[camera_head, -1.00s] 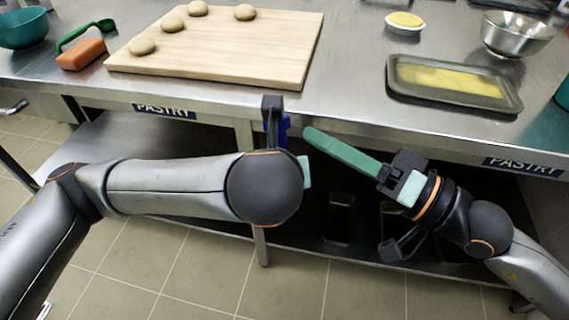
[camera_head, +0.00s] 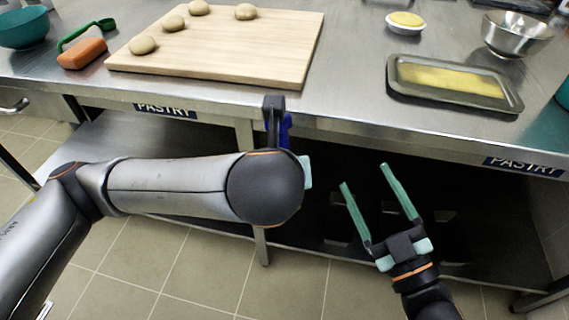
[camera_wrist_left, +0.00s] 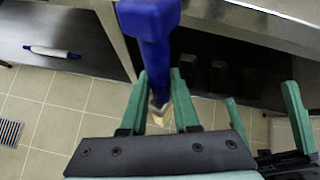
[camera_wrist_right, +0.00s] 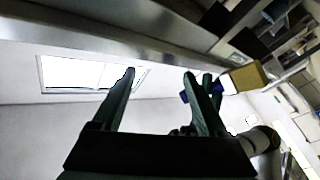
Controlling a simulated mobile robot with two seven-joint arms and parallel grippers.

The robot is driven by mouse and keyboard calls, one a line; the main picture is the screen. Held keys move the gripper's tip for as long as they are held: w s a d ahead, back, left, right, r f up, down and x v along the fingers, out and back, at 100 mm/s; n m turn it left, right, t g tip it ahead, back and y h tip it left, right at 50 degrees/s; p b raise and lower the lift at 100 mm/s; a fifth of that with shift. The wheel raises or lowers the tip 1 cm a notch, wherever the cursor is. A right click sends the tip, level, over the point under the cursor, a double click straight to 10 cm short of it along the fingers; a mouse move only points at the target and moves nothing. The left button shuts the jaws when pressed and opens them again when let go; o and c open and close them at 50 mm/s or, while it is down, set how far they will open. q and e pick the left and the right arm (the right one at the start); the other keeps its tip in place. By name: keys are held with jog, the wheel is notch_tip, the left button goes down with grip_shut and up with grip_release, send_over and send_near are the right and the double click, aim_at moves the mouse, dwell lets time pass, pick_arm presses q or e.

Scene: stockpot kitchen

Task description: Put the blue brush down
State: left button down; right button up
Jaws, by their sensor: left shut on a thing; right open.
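My left gripper (camera_wrist_left: 158,76) is shut on the blue brush (camera_wrist_left: 150,22). Its blue handle rises between the fingers toward the camera, and pale bristles show below. In the head view only a bit of the blue brush (camera_head: 285,130) shows behind my left arm, in front of the bench edge; the left fingers are mostly hidden. My right gripper (camera_head: 365,175) is open and empty, right of the brush and below the bench edge. In the right wrist view the brush's blue part (camera_wrist_right: 184,96) and yellowish bristle block (camera_wrist_right: 248,77) show beyond the right finger.
The steel bench (camera_head: 350,100) carries a wooden board (camera_head: 230,50) with several dough balls, an orange tool (camera_head: 82,54) with green handle, and a tray (camera_head: 455,98) of yellow food. Bare steel lies between board and tray. A lower shelf (camera_head: 125,150) runs beneath.

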pick_arm(q)
jog(key=w+a+r+n+y, duration=0.1)
jog(key=w+a+r, duration=0.2)
jog(key=a, duration=0.7)
jog(key=w+a+r, duration=0.3)
jog(key=a+r, duration=0.1)
jog(key=a, duration=0.6)
notch_tip(320, 180, up, 23)
jog(key=p, duration=2.3)
jog(key=shift+s+d, duration=0.15)
jog(key=shift+d, duration=0.1)
pick_arm(e)
jog(key=s+d+f+m+g+h, duration=0.3)
jog(key=s+f+m+g+h, duration=0.2)
jog(key=s+f+m+g, duration=0.2)
notch_tip(320, 180, down, 2)
jog(key=s+g, duration=0.2)
jog(key=g, duration=0.1)
jog(key=shift+s+d+f+m, duration=0.15)
jog(key=shift+m, duration=0.25)
